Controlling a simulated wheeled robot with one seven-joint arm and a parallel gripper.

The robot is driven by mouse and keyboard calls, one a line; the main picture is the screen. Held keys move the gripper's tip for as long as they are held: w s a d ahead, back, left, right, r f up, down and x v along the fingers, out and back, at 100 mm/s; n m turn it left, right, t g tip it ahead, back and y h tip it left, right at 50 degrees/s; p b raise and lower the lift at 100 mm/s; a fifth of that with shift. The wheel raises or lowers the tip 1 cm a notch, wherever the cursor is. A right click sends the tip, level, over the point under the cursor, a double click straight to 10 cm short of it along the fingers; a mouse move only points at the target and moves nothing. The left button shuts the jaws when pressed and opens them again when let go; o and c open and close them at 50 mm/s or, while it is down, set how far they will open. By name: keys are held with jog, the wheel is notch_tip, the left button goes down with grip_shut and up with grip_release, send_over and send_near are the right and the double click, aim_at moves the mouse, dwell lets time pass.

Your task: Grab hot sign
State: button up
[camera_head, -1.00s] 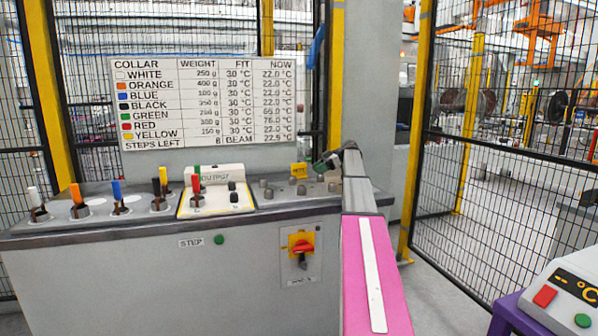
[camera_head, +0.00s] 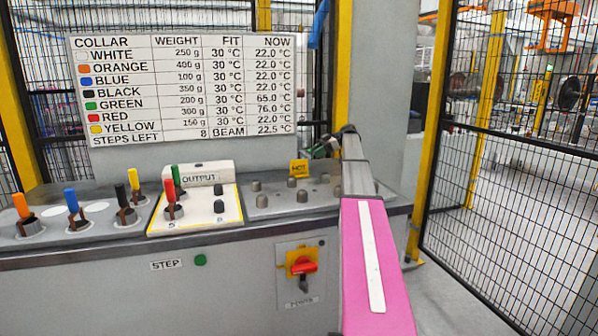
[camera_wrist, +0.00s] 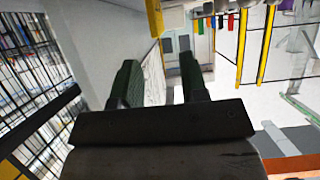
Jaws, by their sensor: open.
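The hot sign (camera_head: 299,168) is a small yellow plate with dark lettering. In the head view it stands upright among grey pegs on the right part of the grey console (camera_head: 100,253). My gripper (camera_head: 322,148) shows in the head view above and a little right of the sign, at the far end of my pink and grey arm. In the wrist view my gripper (camera_wrist: 158,85) has its two dark green fingers apart with nothing between them. I cannot make out the sign in the wrist view.
An OUTPUT tray (camera_head: 236,218) with a red and a green collar peg stands left of the sign. More coloured pegs line the console's left. A white table board (camera_head: 180,90) rises behind. A red power switch (camera_head: 303,268) is on the front. Mesh fencing (camera_head: 520,160) stands right.

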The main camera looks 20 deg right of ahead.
aim_at(301, 161)
jog(key=x, duration=0.8)
jog(key=shift+w+a+f, duration=0.1)
jog(key=shift+a+f, duration=0.05)
jog(key=shift+a, duration=0.1)
grip_shut()
